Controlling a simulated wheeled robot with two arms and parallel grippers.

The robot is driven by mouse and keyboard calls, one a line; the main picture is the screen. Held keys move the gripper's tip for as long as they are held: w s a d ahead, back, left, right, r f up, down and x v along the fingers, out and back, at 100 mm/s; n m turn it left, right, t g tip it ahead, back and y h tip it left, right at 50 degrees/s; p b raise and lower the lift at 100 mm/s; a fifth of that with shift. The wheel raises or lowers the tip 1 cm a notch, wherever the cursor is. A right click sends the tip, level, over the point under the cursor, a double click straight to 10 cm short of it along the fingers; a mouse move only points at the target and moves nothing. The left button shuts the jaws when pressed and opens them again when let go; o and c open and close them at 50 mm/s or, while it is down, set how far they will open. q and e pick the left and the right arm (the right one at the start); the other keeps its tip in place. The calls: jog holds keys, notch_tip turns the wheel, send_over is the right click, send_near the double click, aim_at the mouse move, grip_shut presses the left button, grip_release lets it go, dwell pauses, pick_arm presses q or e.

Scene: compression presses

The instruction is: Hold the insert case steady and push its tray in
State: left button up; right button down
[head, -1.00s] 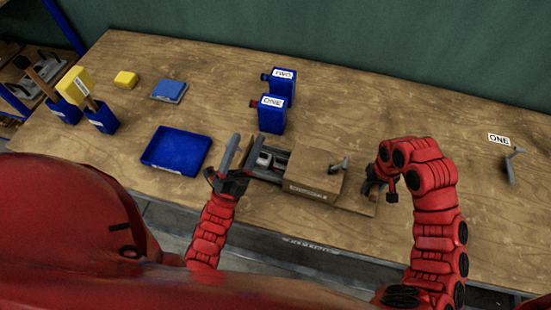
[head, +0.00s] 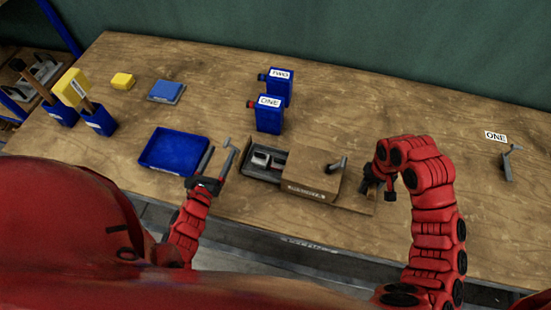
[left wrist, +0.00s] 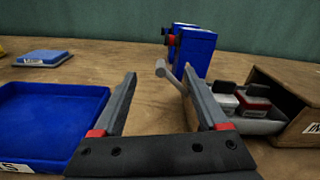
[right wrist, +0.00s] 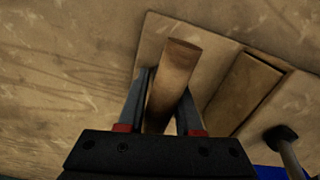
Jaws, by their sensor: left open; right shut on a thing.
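The insert case (head: 311,180) is a brown box on the table. Its grey tray (head: 249,174) sticks out of its left side, with small blocks inside. In the left wrist view the tray (left wrist: 262,127) is right of the gripper, and the case (left wrist: 284,88) behind it. My left gripper (head: 220,160) is open and empty, left of the tray and apart from it. My right gripper (head: 373,182) is right of the case, shut on a wooden post (right wrist: 172,80) on the case's base board. The case hides part of the tray.
A blue bin (head: 176,150) is close left of my left gripper. Two blue canisters (head: 270,118) stand behind the tray. A grey rod (left wrist: 175,78) with a round end shows beside the left gripper's right finger. The table's right part is mostly clear.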

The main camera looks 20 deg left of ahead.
aim_at(229, 138)
pick_arm(q)
jog(key=w, duration=0.9)
jog(key=shift+d, duration=0.25)
grip_shut()
jog(key=shift+f, duration=0.1)
